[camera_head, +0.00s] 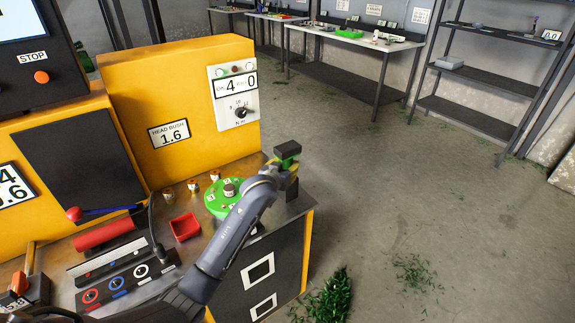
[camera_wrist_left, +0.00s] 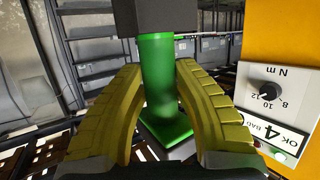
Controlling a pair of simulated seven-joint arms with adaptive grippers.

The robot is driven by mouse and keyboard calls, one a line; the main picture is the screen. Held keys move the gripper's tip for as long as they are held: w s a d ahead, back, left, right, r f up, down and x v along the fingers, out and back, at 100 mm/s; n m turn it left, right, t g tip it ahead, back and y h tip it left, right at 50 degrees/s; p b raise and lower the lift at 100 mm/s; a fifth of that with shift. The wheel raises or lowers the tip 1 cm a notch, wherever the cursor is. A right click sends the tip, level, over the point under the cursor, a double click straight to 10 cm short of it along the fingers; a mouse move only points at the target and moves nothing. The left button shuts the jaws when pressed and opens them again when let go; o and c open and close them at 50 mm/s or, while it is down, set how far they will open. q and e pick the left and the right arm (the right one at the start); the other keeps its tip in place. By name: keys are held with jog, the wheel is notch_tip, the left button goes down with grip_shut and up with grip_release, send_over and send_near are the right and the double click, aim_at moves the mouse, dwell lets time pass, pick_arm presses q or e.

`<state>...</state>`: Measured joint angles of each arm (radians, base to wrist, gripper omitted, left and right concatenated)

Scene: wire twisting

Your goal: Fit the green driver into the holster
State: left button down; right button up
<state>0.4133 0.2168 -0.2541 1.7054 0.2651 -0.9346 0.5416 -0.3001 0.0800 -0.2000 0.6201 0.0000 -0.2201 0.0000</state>
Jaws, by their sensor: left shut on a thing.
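My left gripper (camera_head: 291,186) is above the right end of the bench, its yellow fingers shut on the green driver. In the left wrist view the fingers (camera_wrist_left: 158,110) press on both sides of the driver's green grip (camera_wrist_left: 157,75). A dark block joins one end of the grip and a flat green cap the other. In the head view the driver's dark green top (camera_head: 287,149) stands up above the gripper. It looks roughly upright, and its lower end is hidden. I cannot pick out the holster for certain. My right gripper is not in view.
The metal bench holds a green round plate (camera_head: 217,198) with small parts, a red tray (camera_head: 185,227), a red cylinder (camera_head: 103,235) and a black panel with coloured rings (camera_head: 128,283). A yellow cabinet (camera_head: 180,95) stands behind. Open floor lies to the right.

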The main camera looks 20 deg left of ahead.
pick_arm(q)
jog(key=shift+f, duration=0.85)
jog(key=c, duration=1.1)
grip_release()
jog(key=shift+o, duration=0.7)
jog(key=shift+f, duration=0.1)
jog(key=v, duration=1.2)
